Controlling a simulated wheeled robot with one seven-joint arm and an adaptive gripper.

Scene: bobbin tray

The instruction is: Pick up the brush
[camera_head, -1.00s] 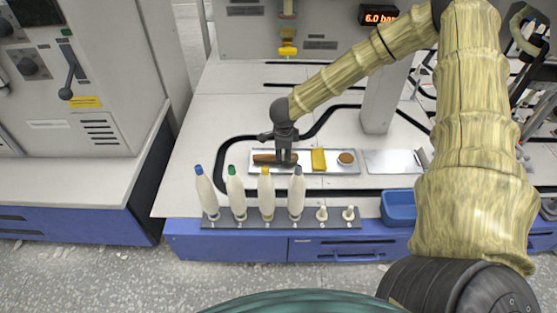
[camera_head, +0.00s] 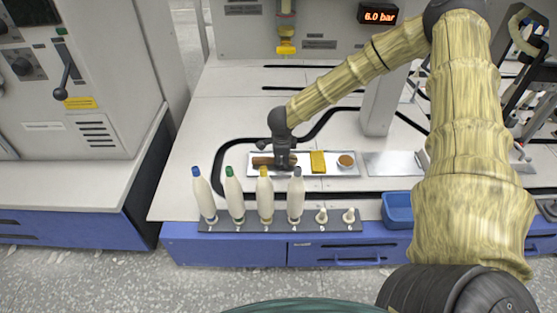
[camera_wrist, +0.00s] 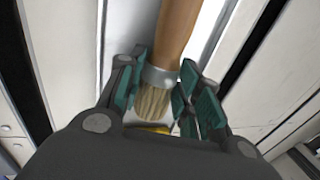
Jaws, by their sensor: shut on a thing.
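The brush has a wooden handle, a metal ferrule and pale bristles. In the wrist view the brush (camera_wrist: 160,78) lies between my fingers, with the ferrule at the fingertips. My gripper (camera_wrist: 156,88) is shut on it. In the head view my gripper (camera_head: 282,161) is low over the left part of the metal tray (camera_head: 331,164). The brush's brown handle (camera_head: 262,161) shows to its left, and the gripper hides part of the brush. I cannot tell whether the brush touches the tray.
In front is a dark rack (camera_head: 310,226) with several bobbins. A blue bin (camera_head: 398,208) is at the right. The white bench behind the tray is mostly clear.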

